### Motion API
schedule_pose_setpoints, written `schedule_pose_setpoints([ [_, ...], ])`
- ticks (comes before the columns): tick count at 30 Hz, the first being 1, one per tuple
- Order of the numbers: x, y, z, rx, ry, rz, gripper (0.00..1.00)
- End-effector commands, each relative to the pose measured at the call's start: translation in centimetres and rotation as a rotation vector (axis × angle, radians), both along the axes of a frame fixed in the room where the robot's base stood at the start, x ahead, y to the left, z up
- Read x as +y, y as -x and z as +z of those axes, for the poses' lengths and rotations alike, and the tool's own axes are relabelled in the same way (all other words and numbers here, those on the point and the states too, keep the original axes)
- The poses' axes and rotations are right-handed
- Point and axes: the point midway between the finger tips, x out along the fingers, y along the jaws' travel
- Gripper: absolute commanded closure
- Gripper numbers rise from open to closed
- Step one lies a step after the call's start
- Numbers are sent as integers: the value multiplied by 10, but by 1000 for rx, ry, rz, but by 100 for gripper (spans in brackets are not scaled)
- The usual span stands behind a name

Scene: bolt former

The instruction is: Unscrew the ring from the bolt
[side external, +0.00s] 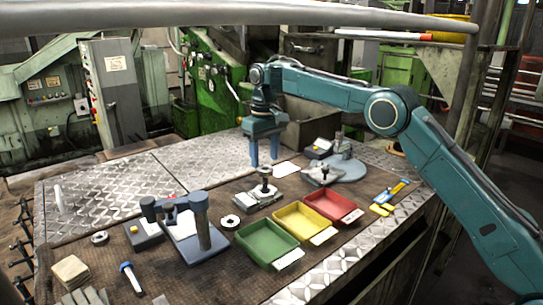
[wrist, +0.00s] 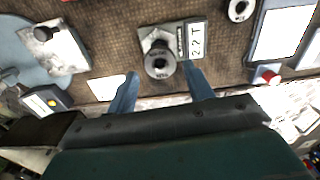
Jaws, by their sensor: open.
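The bolt stands upright in a small grey block fixture (side external: 257,196), which has a plate marked "22T" (wrist: 196,42) beside it. A dark round ring (side external: 264,171) shows at the top of the bolt. In the wrist view the ring (wrist: 160,70) is a grey lettered disc with a dark centre, seen nearly from above. It hides most of the bolt, so its thread cannot be made out. My gripper (side external: 265,164) is open and empty, pointing down above and behind the fixture. In the wrist view its fingertips (wrist: 160,72) appear on either side of the ring, apart from it.
Green (side external: 267,242), yellow (side external: 299,222) and red (side external: 331,206) trays stand in front of the fixture. A loose ring (side external: 230,222) lies to its left, near a blue-grey stand (side external: 203,225). A round grey base (side external: 347,171) with another plate is to the right.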

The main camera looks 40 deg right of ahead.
Motion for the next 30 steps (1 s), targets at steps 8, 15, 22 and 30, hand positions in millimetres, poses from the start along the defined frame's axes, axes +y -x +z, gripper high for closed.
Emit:
schedule_pose_setpoints([
  [8,0,0,-19,1,0,0,48],
  [15,0,0,-28,0,0,1,48],
  [22,0,0,-30,0,0,1,48],
  [30,0,0,-29,0,0,0,48],
])
